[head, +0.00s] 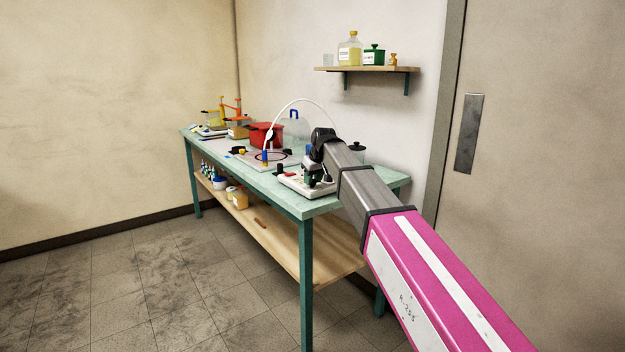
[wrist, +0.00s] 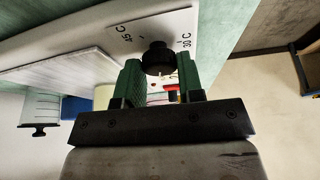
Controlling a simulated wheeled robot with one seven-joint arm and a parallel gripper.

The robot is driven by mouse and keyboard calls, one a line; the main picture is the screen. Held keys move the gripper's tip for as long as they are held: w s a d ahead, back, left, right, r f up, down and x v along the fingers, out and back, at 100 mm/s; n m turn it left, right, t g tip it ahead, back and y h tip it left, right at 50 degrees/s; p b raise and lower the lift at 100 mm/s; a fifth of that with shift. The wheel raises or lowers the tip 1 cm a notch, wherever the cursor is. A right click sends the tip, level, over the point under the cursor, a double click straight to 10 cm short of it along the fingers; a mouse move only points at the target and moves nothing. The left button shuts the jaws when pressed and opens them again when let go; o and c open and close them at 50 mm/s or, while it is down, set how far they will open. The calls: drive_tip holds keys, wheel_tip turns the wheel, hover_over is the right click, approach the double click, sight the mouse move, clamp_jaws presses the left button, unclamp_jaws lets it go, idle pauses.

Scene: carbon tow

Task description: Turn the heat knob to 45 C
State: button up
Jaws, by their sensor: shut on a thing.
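In the wrist view, a round black heat knob (wrist: 158,56) sits on a white panel (wrist: 75,38). The panel carries a "45 C" mark (wrist: 122,33) to the left of the knob and a "30 C" mark (wrist: 187,41) to its right, both turned in the picture. My gripper (wrist: 159,76) is shut on the knob, with one green finger on each side. I cannot tell for sure which mark the knob points at. In the head view, my gripper (head: 319,176) is at the white heating device (head: 297,185) near the table's right end; the knob is too small to make out there.
The green table (head: 250,178) also bears a red pot (head: 262,135) and a lidded clear vessel (head: 357,153). A white hose (head: 303,100) arcs above it. A shelf with bottles (head: 366,69) hangs on the wall behind. The floor in front is clear.

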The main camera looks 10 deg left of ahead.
drive_tip(key=n, duration=0.2)
drive_tip(key=n+g, duration=0.1)
drive_tip(key=n, duration=0.1)
drive_tip(key=shift+w+g+y, duration=0.1)
drive_tip(key=shift+g+y, duration=0.2)
drive_tip(key=shift+y, duration=0.1)
drive_tip(key=shift+d+n+g, duration=0.1)
drive_tip(key=shift+n+g, duration=0.7)
drive_tip(key=shift+n, duration=1.4)
drive_tip(key=o, duration=0.9)
drive_tip(key=shift+r, duration=0.1)
drive_tip(key=v, duration=1)
drive_tip(key=shift+w+d+r, duration=0.1)
drive_tip(key=shift+d+r, duration=0.15)
